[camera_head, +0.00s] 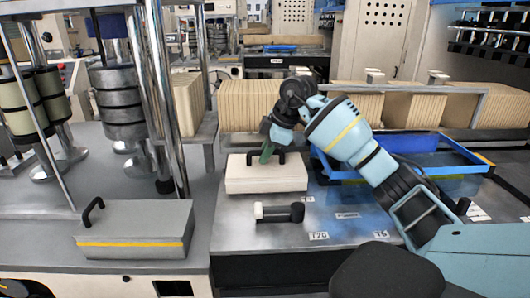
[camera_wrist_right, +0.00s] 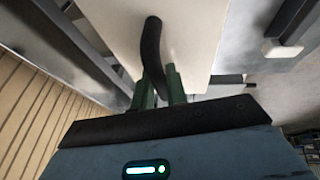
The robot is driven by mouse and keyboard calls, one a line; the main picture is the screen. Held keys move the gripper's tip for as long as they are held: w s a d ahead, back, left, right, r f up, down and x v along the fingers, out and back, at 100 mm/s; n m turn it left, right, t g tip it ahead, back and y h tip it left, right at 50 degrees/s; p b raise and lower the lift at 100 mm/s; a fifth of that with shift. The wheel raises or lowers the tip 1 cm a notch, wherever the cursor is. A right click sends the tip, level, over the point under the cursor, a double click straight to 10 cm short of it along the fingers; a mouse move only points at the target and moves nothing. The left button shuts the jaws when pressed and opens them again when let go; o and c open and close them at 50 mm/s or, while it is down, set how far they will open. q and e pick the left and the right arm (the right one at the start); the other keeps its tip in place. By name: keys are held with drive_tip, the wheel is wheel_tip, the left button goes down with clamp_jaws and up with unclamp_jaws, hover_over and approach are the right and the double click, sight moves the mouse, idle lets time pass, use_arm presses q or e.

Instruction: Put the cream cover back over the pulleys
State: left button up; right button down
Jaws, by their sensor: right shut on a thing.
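The cream cover (camera_head: 265,178) is a low box with a black handle on top. It sits level at the grey bench's back left corner; I cannot tell whether it touches the bench. My right gripper (camera_head: 268,153) reaches down to the handle with its green fingers. In the right wrist view, the green fingers (camera_wrist_right: 160,88) are shut on the black handle (camera_wrist_right: 151,48), with the cream cover (camera_wrist_right: 195,30) behind it. I cannot make out the pulleys for certain. My left gripper is not in view.
A black mallet-like tool with a white end (camera_head: 280,212) lies in front of the cover. A grey box with a yellow stripe (camera_head: 137,229) sits at left. A blue tray (camera_head: 440,143) is at right. Metal posts (camera_head: 163,90) and stacked grey cylinders (camera_head: 118,100) stand at left.

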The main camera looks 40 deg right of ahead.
drive_tip(key=shift+f, duration=0.2)
idle(1.3)
drive_tip(key=c, duration=1.3)
unclamp_jaws()
drive_tip(key=shift+f, duration=0.1)
drive_tip(key=v, duration=0.8)
drive_tip(key=shift+a, duration=0.1)
drive_tip(key=shift+f, duration=0.1)
